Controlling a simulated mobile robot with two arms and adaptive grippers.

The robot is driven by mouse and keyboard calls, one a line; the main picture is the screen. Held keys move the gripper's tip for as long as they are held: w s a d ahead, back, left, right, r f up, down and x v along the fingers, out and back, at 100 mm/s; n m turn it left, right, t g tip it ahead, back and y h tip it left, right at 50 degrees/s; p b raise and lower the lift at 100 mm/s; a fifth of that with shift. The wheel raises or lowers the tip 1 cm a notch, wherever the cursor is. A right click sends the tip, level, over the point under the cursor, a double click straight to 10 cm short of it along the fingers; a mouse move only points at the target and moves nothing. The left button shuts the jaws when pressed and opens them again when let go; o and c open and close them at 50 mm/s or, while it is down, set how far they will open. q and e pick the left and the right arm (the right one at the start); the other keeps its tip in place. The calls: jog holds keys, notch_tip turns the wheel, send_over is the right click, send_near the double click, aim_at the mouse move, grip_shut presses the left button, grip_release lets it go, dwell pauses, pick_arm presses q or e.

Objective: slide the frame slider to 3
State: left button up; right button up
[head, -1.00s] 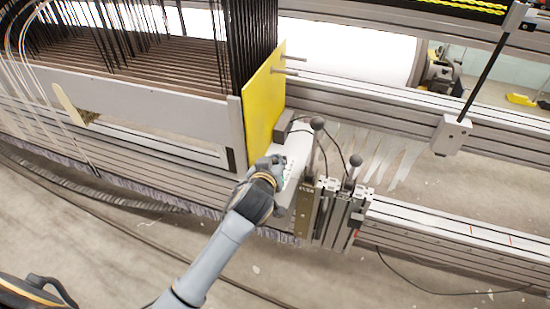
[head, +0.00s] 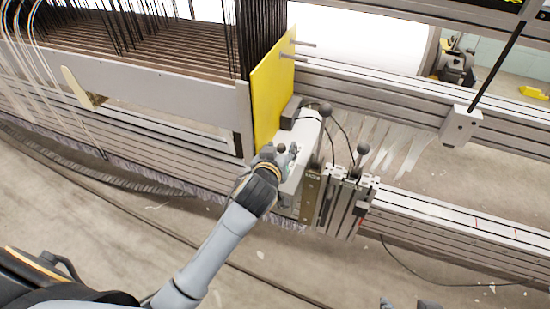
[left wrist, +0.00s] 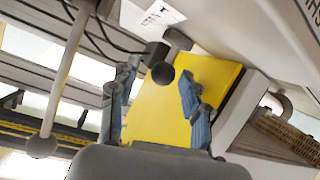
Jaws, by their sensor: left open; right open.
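My left gripper (head: 280,158) is at the white box (head: 303,140) beside the yellow plate (head: 270,100). A small dark ball knob (head: 281,148) shows at its fingers. In the left wrist view, the left gripper (left wrist: 157,80) is open, with a black ball knob (left wrist: 163,73) between its blue-grey fingers. Whether they touch it, I cannot tell. Which part is the frame slider is not clear, and no number 3 is readable. My right gripper (head: 408,303) is open at the bottom edge, mostly cut off.
A long rail (head: 460,228) runs right. Bare floor lies in front.

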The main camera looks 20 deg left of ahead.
pick_arm(q)
jog(key=v, duration=0.9)
jog(key=shift+s+r, duration=0.2)
jog(key=shift+s, duration=0.05)
